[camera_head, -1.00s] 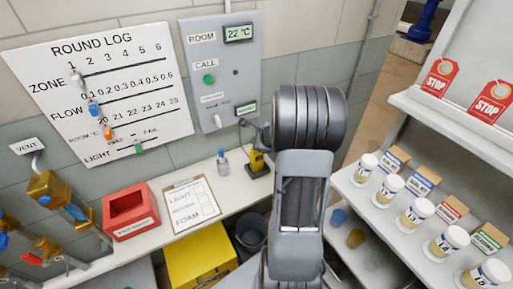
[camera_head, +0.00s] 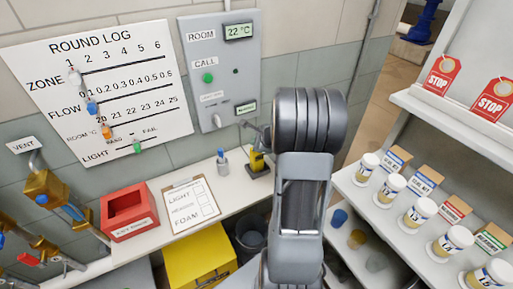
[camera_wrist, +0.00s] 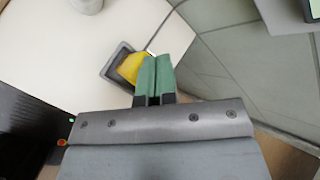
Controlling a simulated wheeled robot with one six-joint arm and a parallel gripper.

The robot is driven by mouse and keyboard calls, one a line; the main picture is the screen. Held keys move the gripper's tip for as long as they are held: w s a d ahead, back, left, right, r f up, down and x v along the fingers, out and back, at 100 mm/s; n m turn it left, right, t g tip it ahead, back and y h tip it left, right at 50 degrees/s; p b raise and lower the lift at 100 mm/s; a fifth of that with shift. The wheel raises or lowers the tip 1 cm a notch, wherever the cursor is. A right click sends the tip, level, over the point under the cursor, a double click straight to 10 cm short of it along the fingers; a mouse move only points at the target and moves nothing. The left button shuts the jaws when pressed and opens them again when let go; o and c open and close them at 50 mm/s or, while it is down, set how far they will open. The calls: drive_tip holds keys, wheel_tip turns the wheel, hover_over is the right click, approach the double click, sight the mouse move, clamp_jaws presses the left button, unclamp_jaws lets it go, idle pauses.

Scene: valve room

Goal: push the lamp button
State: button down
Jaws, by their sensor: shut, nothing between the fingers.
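A yellow device (camera_head: 257,162) stands in a dark base on the white bench, against the wall. It also shows in the wrist view as a yellow shape (camera_wrist: 130,68) in a dark square holder (camera_wrist: 112,66). My gripper (camera_wrist: 155,58) has green fingers, shut and empty, with their tips beside the yellow device and overlapping it in the picture. I cannot tell whether they touch. A button on the device is not discernible. No lamp label is readable.
A small bottle (camera_head: 222,162), clipboard (camera_head: 190,203) and red box (camera_head: 129,212) stand on the bench (camera_head: 236,187). A yellow box (camera_head: 198,262) and dark bucket (camera_head: 250,238) are below. At right, a shelf (camera_head: 400,235) holds several white jars. Brass valves (camera_head: 55,195) are at left.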

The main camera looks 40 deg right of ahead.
drive_tip(key=shift+f, duration=0.2)
idle(0.3)
drive_tip(key=shift+r, duration=0.65)
drive_tip(key=shift+r+p, duration=0.15)
drive_tip(key=shift+p, duration=0.15)
wheel_tip(320, 180, up, 6)
drive_tip(key=p, duration=0.4)
drive_tip(key=shift+p, duration=0.3)
